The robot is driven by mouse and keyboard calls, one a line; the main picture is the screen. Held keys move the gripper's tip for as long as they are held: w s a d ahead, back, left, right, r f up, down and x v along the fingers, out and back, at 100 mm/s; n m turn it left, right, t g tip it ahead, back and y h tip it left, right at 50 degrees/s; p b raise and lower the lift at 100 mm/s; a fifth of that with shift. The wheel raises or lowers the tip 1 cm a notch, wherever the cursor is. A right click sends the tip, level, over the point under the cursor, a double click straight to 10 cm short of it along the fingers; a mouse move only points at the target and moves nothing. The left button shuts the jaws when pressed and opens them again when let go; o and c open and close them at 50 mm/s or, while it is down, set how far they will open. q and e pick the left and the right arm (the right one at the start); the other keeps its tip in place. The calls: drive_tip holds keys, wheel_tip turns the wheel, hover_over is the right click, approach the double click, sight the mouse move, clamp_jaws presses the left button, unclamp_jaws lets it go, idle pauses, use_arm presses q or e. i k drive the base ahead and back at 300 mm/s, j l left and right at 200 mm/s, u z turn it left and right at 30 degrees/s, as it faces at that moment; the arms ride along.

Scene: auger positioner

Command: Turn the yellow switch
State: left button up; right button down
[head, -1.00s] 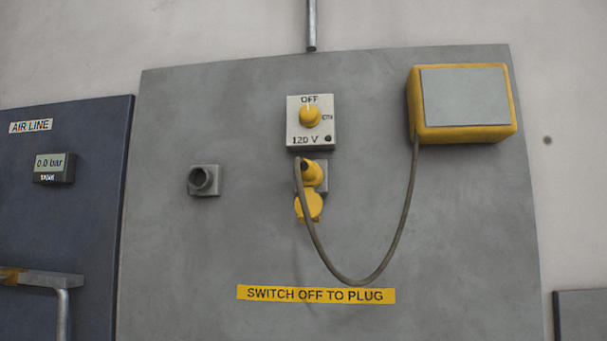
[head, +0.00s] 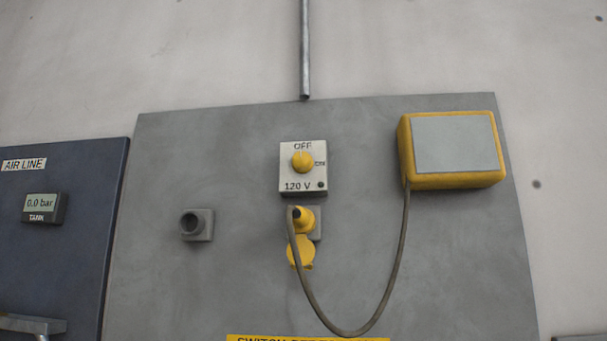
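The yellow switch (head: 303,161) is a round knob on a pale plate (head: 289,184) marked OFF above, ON at the right and 120 V below. Its pointer mark is at the top, towards OFF. A small dark round lamp or dot (head: 320,185) sits at the plate's lower right. Below it, a yellow plug (head: 303,219) with a grey cable sits at the socket, whose yellow flap (head: 301,252) hangs open. Neither gripper shows in the head view.
A yellow box with a grey face (head: 456,145) is on the right of the grey panel (head: 220,290), joined by the cable (head: 398,255). A grey round fitting (head: 197,224) is at left. A blue AIR LINE panel (head: 70,260) has a 0.0 bar display (head: 42,207).

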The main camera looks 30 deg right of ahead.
sight(302, 162)
drive_tip(key=z, duration=0.65)
drive_tip(key=j+z, duration=1.15)
drive_tip(key=z, duration=0.25)
drive_tip(key=k+j+z, duration=0.1)
drive_tip(key=j, duration=0.35)
drive_tip(key=k+j, duration=0.25)
drive_tip(key=j, duration=0.25)
drive_tip(key=k+j+z, duration=0.15)
drive_tip(key=j, duration=0.3)
drive_tip(key=k+j+z, duration=0.1)
drive_tip(key=k+j, duration=0.15)
drive_tip(key=j, duration=0.15)
drive_tip(key=k+j, duration=0.25)
drive_tip(key=j, duration=0.2)
drive_tip(key=z, duration=0.05)
